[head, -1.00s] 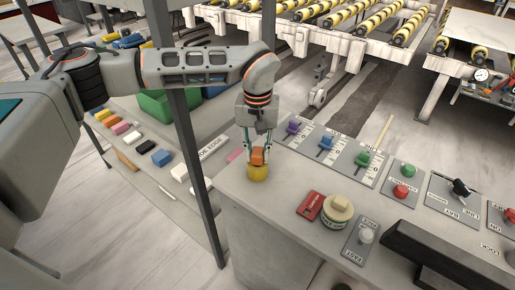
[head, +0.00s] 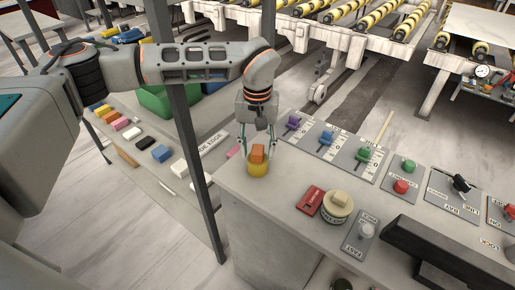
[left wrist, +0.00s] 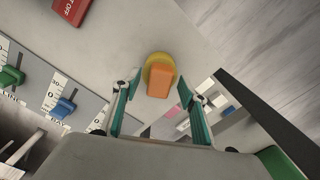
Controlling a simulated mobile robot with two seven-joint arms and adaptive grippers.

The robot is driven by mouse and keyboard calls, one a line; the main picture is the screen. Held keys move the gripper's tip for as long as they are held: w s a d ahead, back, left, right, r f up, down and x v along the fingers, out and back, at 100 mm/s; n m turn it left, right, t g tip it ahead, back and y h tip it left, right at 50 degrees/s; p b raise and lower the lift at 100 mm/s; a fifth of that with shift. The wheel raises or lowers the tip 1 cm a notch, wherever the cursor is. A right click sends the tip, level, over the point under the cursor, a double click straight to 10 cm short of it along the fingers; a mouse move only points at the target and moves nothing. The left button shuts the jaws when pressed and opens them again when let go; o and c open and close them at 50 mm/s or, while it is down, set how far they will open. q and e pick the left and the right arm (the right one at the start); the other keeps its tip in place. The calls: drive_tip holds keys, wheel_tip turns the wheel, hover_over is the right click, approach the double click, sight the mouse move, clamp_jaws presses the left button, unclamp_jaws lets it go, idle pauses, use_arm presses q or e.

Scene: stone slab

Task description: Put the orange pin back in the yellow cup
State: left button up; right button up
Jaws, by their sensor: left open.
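The yellow cup (head: 258,170) stands on the stone slab near its left corner. The orange pin (head: 257,153) is upright in the cup, its upper part showing above the rim; its lower end is hidden. My left gripper (head: 257,144) is above the cup with its fingers spread on either side of the pin. In the left wrist view, the orange pin (left wrist: 159,82) overlaps the yellow cup (left wrist: 160,58), and gaps show between the pin and the teal fingers. My right gripper is not in view.
Purple, blue and green sliders (head: 325,140) stand behind and right of the cup. A dark post (head: 195,150) rises left of the slab, before a shelf of coloured blocks.

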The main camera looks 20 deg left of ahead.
use_arm(q)
wheel_tip(320, 180, up, 12)
idle(0.4)
